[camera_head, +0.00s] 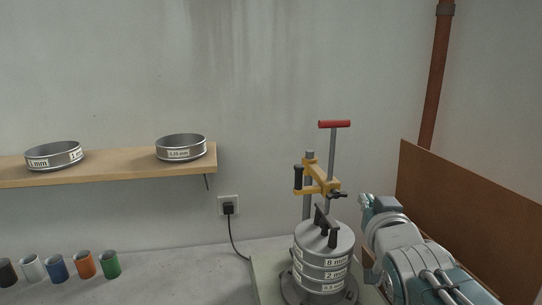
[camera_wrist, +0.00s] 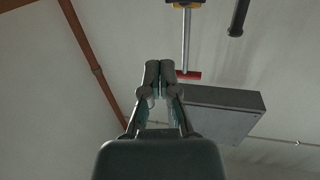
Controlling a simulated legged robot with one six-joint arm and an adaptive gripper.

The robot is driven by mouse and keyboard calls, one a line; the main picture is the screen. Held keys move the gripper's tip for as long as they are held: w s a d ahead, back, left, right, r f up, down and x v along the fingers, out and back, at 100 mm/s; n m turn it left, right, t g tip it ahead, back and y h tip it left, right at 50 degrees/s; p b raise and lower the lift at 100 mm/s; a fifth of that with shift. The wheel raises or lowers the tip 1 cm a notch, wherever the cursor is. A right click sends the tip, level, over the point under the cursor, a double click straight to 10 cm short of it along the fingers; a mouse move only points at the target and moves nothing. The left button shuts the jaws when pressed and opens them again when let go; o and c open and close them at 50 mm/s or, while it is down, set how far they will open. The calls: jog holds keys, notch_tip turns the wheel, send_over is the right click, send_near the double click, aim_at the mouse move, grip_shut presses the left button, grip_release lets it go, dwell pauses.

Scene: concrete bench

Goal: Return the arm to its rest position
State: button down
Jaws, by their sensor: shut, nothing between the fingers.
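My gripper (camera_wrist: 159,70) shows in the wrist view with its two fingertips together and nothing between them. In the head view my arm is at the lower right, and my gripper (camera_head: 368,203) is at its far end, just right of the sieve stack. The stack of labelled metal sieves (camera_head: 323,262) stands on a round base with a black-handled lid on top. My gripper appears apart from the stack and from the red-handled stand (camera_head: 334,124).
A wooden shelf (camera_head: 115,171) on the left wall holds two sieves (camera_head: 54,155) (camera_head: 181,147). Several coloured cups (camera_head: 84,265) stand on the bench at lower left. A brown board (camera_head: 470,220) rises right of my arm. A plug and cable (camera_head: 229,208) hang on the wall.

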jog(key=s+a+f+g, duration=0.2)
jog(key=s+f+g, duration=0.9)
jog(key=s+f, duration=0.7)
jog(key=shift+s+a+n+g+y, duration=0.3)
jog(key=shift+s+n+g, duration=0.1)
jog(key=shift+s, duration=0.3)
jog(key=shift+r, duration=0.1)
